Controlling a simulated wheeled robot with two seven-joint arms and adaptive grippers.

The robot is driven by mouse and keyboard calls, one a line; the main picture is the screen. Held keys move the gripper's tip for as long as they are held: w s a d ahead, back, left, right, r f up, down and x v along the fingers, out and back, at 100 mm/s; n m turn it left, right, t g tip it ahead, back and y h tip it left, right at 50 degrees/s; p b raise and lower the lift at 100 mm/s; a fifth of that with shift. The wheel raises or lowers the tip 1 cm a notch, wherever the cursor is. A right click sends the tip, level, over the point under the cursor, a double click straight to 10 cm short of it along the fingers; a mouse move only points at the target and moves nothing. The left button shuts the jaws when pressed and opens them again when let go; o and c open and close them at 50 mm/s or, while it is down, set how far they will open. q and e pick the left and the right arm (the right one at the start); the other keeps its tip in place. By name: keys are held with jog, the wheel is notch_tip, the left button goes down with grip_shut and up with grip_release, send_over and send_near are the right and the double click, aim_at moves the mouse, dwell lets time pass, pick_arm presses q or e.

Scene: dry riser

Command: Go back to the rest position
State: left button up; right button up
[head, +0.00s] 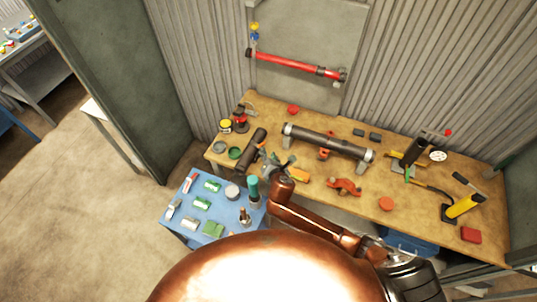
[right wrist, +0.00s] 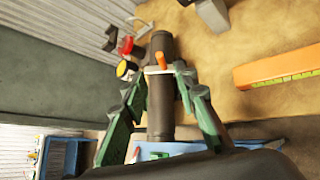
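My right gripper (head: 275,161) is above the front edge of the wooden workbench (head: 400,192), at the end of my copper-coloured arm. In the right wrist view its two green fingers (right wrist: 160,85) are spread apart with a gap between them. A dark cylinder with an orange lever (right wrist: 160,108) shows in that gap. In the head view this dark cylinder (head: 252,147) lies on the bench just left of the fingers. I cannot tell whether a finger touches it. My left gripper is not in view.
A long grey pipe (head: 327,143) lies in holders on the bench. A red pipe (head: 295,64) runs along the wall panel. A blue side table (head: 186,222) with several small items stands below left. A yellow tool (head: 463,206) lies at the right. Open floor (head: 80,210) is at the left.

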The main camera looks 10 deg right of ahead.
dwell(0.4)
jog(key=s+d+f+m+g, duration=0.1)
jog(key=s+d+m+g, duration=0.2)
jog(key=s+d+m, duration=0.7)
jog(key=s+d+f+m+g+h, duration=0.15)
jog(key=s+d+m, duration=0.35)
jog(key=s+m, duration=0.7)
jog(key=s+d+f+m+g+y, duration=0.15)
jog(key=s+d+m+g, duration=0.4)
jog(key=s, duration=0.95)
notch_tip(320, 180, down, 38)
jog(key=s+b, duration=0.1)
jog(key=b, duration=0.8)
jog(key=s+f+b, duration=0.4)
jog(key=s+f, duration=0.6)
jog(key=f, duration=0.4)
jog(key=s+f+g+b, duration=0.1)
jog(key=s+f+b, duration=0.3)
jog(key=s+f, duration=0.6)
notch_tip(320, 180, down, 4)
jog(key=shift+s+r+b, duration=0.1)
jog(key=shift+s+b, duration=0.25)
jog(key=shift+s, duration=0.05)
